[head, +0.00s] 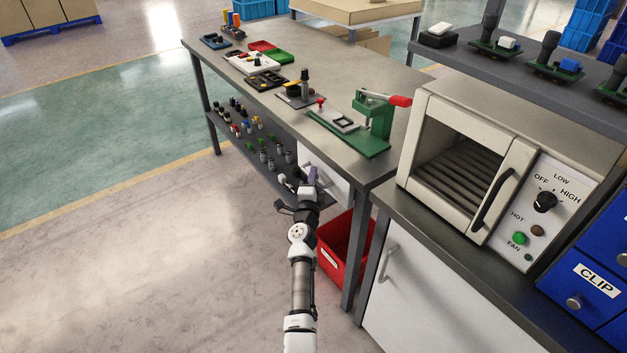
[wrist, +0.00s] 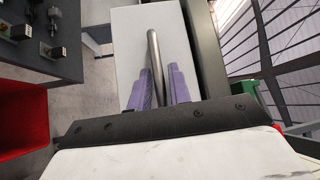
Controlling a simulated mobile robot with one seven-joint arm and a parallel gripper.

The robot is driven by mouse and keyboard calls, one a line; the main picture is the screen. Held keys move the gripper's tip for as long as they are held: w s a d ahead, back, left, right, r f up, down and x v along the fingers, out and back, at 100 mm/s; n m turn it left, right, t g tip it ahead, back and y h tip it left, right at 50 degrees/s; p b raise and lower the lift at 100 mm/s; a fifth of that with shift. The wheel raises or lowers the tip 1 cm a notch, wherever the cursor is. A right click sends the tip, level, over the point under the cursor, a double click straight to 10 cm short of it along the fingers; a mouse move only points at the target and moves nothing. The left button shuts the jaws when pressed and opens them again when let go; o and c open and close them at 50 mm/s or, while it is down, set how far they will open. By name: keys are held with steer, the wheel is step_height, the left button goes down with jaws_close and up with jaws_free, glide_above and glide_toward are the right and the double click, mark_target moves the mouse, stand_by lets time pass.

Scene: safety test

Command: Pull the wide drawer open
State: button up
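The wide drawer has a white front (head: 337,184) under the right end of the long workbench, and it looks closed. In the wrist view its pale front (wrist: 128,45) fills the upper middle, with a round metal bar handle (wrist: 154,50) standing off it. My gripper (head: 309,178) is at the drawer front in the head view. In the wrist view the purple fingers of my gripper (wrist: 159,84) lie on either side of the handle, very close to it. Whether they press on it I cannot tell. In the head view my gripper hides most of the handle.
A red bin (head: 345,245) stands on the floor below the drawer, close to my arm. A lower shelf (head: 255,150) with several small parts is left of the drawer. A white cabinet (head: 415,300) with an oven (head: 480,160) on top stands at right. The floor at left is clear.

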jaws_close()
